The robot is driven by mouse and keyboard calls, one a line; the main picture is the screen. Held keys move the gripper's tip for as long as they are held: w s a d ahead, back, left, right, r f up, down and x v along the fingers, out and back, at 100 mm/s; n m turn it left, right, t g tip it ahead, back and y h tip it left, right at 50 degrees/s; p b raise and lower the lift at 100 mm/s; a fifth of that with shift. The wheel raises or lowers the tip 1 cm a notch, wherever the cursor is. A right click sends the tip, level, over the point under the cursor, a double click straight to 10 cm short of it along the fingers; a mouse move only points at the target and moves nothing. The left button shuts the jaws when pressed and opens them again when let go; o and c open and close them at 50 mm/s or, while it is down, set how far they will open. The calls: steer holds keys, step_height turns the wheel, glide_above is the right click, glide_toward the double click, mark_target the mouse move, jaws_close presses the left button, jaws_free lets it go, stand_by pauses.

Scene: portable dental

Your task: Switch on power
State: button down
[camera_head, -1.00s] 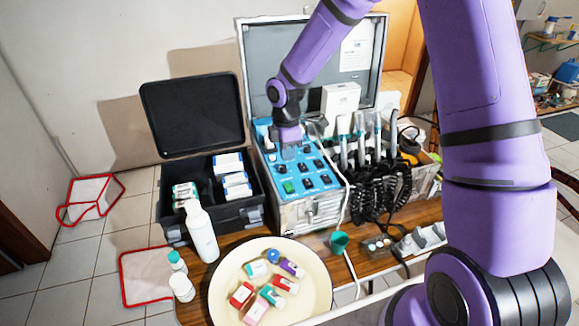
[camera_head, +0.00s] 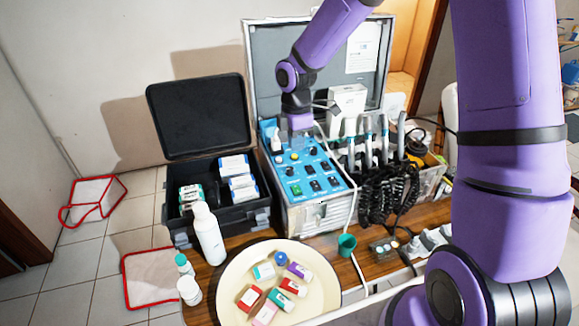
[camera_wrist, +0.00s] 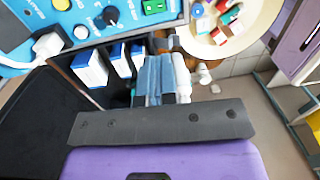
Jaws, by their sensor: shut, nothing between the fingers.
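The blue control panel (camera_head: 322,170) of the open metal case carries several black switches and knobs. A green switch (camera_head: 296,190) sits at its near left corner; it also shows at the top of the wrist view (camera_wrist: 153,6). I cannot tell its on or off position. A yellow button (camera_head: 295,156) and a white plug (camera_wrist: 47,45) are at the panel's far left part. My gripper (camera_head: 299,130) is above the back of the panel, apart from the green switch. In the wrist view my gripper (camera_wrist: 162,82) is shut and empty.
A black case (camera_head: 222,208) with boxes stands left of the panel. Corded handpieces (camera_head: 375,140) stand to its right. A cream bowl (camera_head: 235,300) with small boxes, a white bottle (camera_head: 208,235) and a green cup (camera_head: 346,245) are in front.

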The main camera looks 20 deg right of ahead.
mark_target(298, 191)
steer(key=shift+s+d, duration=0.1)
steer(key=shift+s, duration=0.1)
steer(key=f, duration=0.9)
steer(key=s+f, duration=0.1)
steer(key=f, duration=0.4)
steer(key=shift+s+f, duration=0.1)
steer(key=shift+f, duration=0.1)
stand_by(0.4)
